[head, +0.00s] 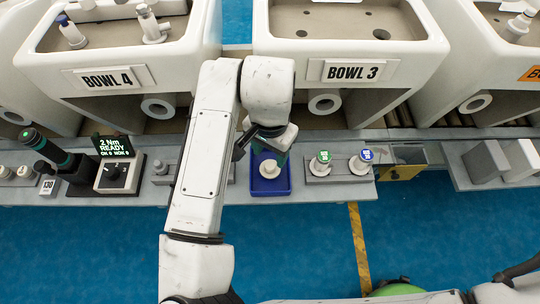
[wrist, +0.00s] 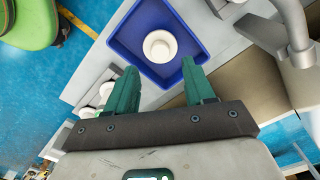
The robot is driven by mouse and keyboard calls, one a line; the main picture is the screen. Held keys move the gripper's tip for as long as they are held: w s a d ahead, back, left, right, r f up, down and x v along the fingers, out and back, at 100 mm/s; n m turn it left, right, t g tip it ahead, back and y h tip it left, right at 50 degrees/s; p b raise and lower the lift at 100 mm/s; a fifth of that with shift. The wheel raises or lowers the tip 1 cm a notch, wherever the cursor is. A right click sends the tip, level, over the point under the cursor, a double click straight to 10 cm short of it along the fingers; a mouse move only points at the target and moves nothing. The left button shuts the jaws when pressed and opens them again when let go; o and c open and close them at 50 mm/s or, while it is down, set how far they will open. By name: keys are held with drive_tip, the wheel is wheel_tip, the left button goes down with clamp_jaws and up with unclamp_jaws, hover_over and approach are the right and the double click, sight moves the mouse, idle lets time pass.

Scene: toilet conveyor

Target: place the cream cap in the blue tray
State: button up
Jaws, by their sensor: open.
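The cream cap (wrist: 160,46) lies inside the blue tray (wrist: 195,75), near its middle, in the wrist view. In the head view the cap (head: 269,170) also shows in the blue tray (head: 270,189) on the grey ledge. My gripper (wrist: 155,82) is open, with its two green fingers apart and nothing between them. The fingertips are at the near edge of the tray, apart from the cap. In the head view my arm's end hides the back part of the tray, and the gripper's fingers are mostly hidden.
Two capped fittings (head: 321,163) stand in a grey holder right of the tray. A screen unit (head: 114,170) and a dark green-banded tool (head: 48,150) are at left. White bowls (head: 350,30) stand behind the ledge (head: 345,192).

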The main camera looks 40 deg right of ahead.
sight(270, 165)
wheel_tip(270, 165, up, 7)
drive_tip(key=p, duration=0.1)
drive_tip(key=shift+f, duration=0.2)
